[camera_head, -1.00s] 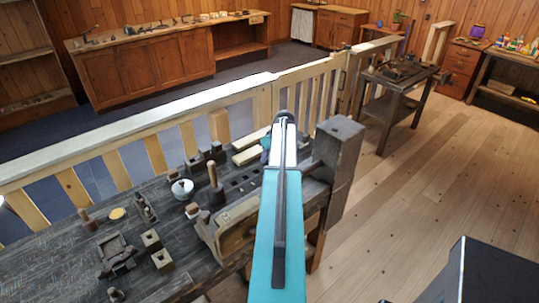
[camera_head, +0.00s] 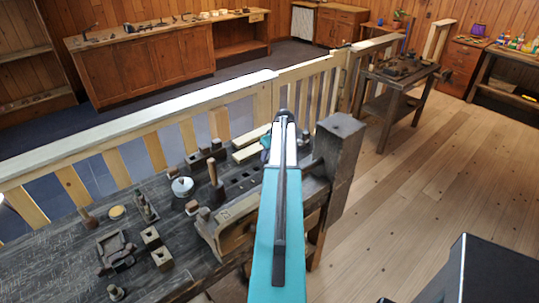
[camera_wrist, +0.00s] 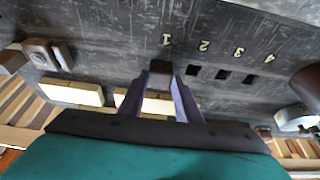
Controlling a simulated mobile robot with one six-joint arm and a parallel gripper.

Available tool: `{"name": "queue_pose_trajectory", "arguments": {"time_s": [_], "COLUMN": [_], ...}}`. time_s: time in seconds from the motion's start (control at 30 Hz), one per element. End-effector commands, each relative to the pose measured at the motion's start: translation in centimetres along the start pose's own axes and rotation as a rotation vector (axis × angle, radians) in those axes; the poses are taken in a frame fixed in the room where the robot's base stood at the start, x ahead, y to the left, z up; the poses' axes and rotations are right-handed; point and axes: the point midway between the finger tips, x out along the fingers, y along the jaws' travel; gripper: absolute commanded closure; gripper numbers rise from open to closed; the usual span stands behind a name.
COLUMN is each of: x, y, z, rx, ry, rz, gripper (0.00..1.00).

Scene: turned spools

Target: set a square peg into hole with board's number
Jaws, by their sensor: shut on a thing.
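In the head view the hole row (camera_head: 243,181) shows left of my arm, which hides the gripper.
Pale wooden bars (camera_head: 251,150) lie by the fence behind the holes. A wooden-handled tool (camera_head: 213,173), a white round pot (camera_head: 182,187) and several small blocks (camera_head: 162,258) stand on the left of the bench. A thick dark post (camera_head: 338,165) stands right of my arm.

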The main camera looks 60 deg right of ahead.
Motion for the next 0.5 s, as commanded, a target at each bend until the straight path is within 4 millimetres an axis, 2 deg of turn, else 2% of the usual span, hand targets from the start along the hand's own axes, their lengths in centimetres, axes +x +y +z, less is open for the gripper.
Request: {"name": "queue_pose_trajectory", "arguments": {"time_s": [0.5], "x": [0.40], "y": [-0.03], "z": [0.16], "rx": [0.000], "ry": [0.000], "rz": [0.000], "gripper": [0.91]}}
